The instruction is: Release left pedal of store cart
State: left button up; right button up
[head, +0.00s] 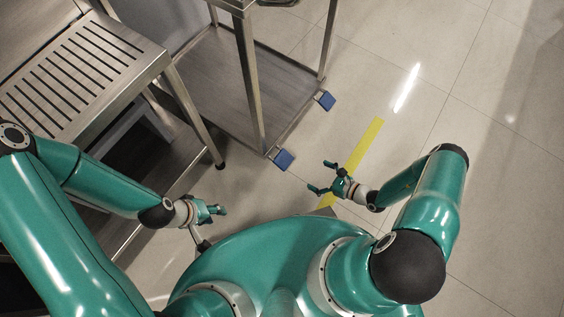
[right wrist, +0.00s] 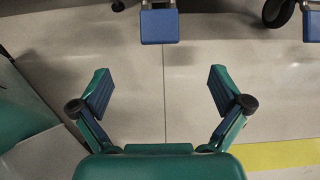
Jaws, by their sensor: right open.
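The store cart (head: 215,75) is a steel frame with a low shelf. It has two blue pedals at its lower edge: the nearer one (head: 283,160) and the farther one (head: 325,100). In the right wrist view the nearer pedal (right wrist: 159,27) is at the top centre and the farther one (right wrist: 312,24) is cut by the right edge. My right gripper (head: 321,177) is open and empty, just right of and below the nearer pedal, apart from it; it also shows in the right wrist view (right wrist: 160,88). My left gripper (head: 216,210) is near the bench leg, its fingers small and unclear.
A slatted steel bench (head: 82,65) stands at the left, with a leg (head: 195,118) beside the cart. A yellow floor stripe (head: 362,148) runs past my right gripper. Dark caster wheels (right wrist: 277,11) show at the top of the right wrist view. The tiled floor at right is clear.

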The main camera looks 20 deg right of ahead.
jog(key=b+x, duration=0.4)
jog(key=x, duration=1.1)
jog(key=shift+a, duration=0.1)
jog(key=shift+w+a+f+b, duration=0.1)
jog(key=shift+w+a+b, duration=0.3)
jog(key=shift+w, duration=0.1)
jog(key=shift+c, duration=0.2)
